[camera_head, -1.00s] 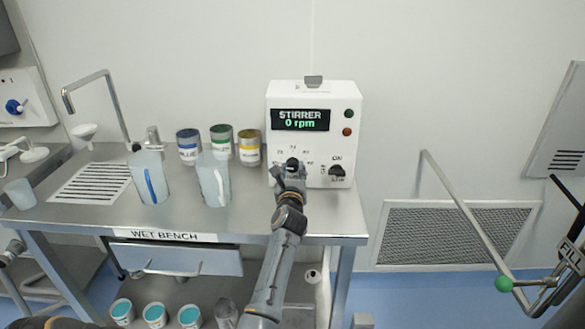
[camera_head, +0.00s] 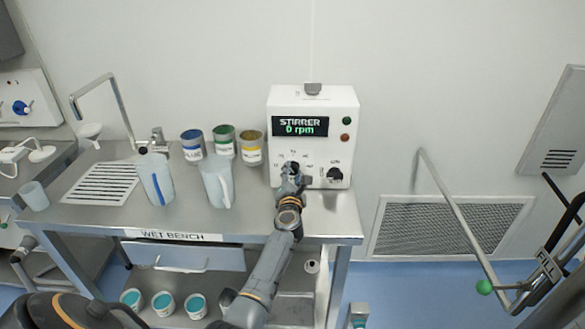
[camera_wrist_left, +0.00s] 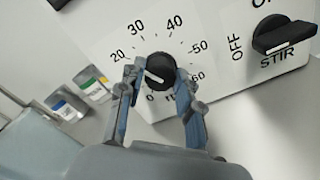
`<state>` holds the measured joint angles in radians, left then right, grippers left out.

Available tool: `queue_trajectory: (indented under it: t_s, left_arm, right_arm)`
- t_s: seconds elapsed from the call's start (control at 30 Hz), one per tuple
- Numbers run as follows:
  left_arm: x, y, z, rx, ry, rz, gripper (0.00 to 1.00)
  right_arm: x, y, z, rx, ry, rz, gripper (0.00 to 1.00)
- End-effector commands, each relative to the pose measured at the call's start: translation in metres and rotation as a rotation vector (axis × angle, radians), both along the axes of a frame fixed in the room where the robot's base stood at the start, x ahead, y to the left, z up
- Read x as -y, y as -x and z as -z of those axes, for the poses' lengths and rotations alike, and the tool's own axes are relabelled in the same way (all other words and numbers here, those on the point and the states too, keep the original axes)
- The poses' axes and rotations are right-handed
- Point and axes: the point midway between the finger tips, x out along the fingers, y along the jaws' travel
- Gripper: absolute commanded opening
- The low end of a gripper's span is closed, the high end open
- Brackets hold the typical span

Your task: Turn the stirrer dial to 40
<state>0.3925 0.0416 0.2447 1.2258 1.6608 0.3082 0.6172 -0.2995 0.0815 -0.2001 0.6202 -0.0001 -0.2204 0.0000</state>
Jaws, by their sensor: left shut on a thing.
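The white stirrer unit (camera_head: 340,112) stands on the bench, and its display (camera_head: 300,125) reads "STIRRER 0 rpm". Its black round dial (camera_wrist_left: 160,72) has a short white mark and a printed scale around it, with 20, 30, 40, 50 and 60 legible in the left wrist view. My left gripper (camera_head: 291,172) is at the dial in the head view. In the left wrist view my left gripper (camera_wrist_left: 158,84) is shut on the dial, with one finger on each side. In the head view the gripper mostly hides the dial. My right gripper is not in view.
A black STIR switch (camera_wrist_left: 284,36) sits right of the dial, also visible in the head view (camera_head: 335,175). Left of the unit stand several paint cans (camera_head: 224,141) and two jugs (camera_head: 217,182). The bench top (camera_head: 335,215) right of the arm is clear.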

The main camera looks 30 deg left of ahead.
Motion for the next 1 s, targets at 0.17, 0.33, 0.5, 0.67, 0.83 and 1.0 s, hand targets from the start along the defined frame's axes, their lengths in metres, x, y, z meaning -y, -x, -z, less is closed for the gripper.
queue_trajectory:
  t_s: [0.17,0.33,0.5,0.67,0.83,1.0]
  left_arm:
    - [0.000,0.000,-0.003,-0.089,-0.143,0.000,0.03]
    - [0.000,0.000,-0.003,-0.174,-0.282,0.000,0.03]
    - [-0.001,0.000,-0.003,-0.258,-0.418,0.000,0.03]
    - [-0.001,0.000,-0.003,-0.337,-0.548,0.000,0.03]
    - [-0.001,0.000,-0.004,-0.421,-0.686,-0.001,0.03]
    - [-0.001,0.000,-0.004,-0.501,-0.817,-0.002,0.03]
  right_arm:
    - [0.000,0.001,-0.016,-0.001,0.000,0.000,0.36]
    - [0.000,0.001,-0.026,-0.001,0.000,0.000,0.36]
    - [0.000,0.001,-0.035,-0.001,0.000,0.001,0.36]
    - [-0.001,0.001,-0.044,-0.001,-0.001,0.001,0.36]
    - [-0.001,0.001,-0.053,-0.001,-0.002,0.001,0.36]
    - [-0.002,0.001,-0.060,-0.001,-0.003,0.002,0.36]
